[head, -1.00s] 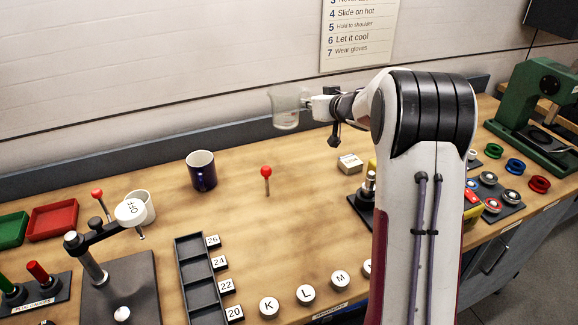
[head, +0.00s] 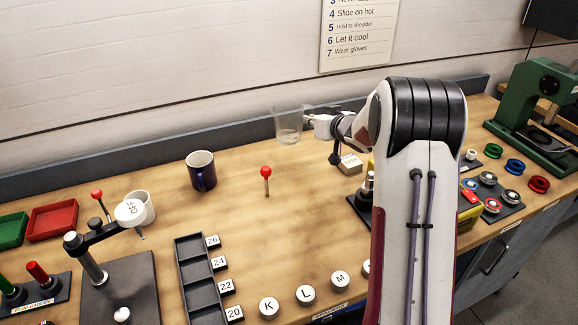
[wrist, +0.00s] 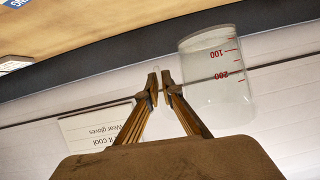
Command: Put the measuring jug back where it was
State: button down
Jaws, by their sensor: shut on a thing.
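The clear measuring jug (head: 288,126) is at the back of the bench, about upright, in front of the dark upstand in the head view. My gripper (head: 310,119) is at the jug's right side in the head view. In the wrist view my gripper's fingertips (wrist: 160,88) are closed together beside the jug wall, on what seems to be its handle, which they mostly hide. I cannot tell whether the jug's base touches the bench.
A dark blue mug (head: 201,172) stands left of the jug. A red-knobbed peg (head: 266,176) stands in front of it, and a small pale block (head: 350,164) lies to the right. The dark upstand (head: 225,141) runs behind. Bare bench (head: 310,210) lies in front.

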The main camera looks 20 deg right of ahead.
jog(key=shift+f, duration=3.05)
jog(key=shift+f, duration=1.9)
jog(key=shift+f, duration=0.15)
jog(key=c, duration=2.2)
grip_release()
jog(key=shift+c, duration=0.2)
jog(key=shift+r, duration=0.2)
